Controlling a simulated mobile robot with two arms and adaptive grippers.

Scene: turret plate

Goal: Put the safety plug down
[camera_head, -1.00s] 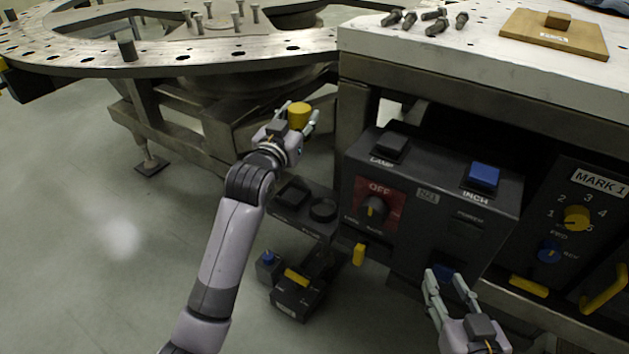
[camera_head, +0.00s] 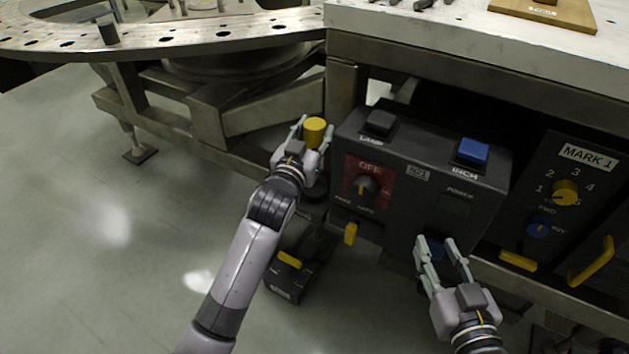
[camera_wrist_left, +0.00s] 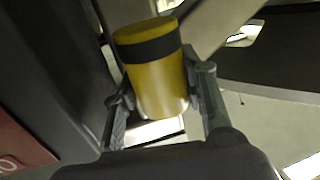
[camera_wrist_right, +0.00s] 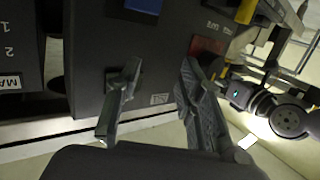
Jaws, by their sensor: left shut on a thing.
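The safety plug is a yellow cylinder (camera_head: 315,130) with a black band, which shows in the left wrist view (camera_wrist_left: 160,85). My left gripper (camera_head: 311,143) is shut on it and holds it up beside the left side of the dark control box (camera_head: 400,205). The plug stands roughly upright in the head view. Below my left gripper, a small dark shelf with a round holder (camera_head: 317,194) is mostly hidden by the hand. My right gripper (camera_head: 442,246) is open with nothing between its fingers, close to the front of the control box.
The control box carries a blue INCH button (camera_head: 472,152), a LAMP button (camera_head: 380,122) and a selector knob (camera_head: 365,186). A MARK 1 panel (camera_head: 565,195) stands to the right. The round turret plate (camera_head: 180,38) is at upper left. Open floor lies at left.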

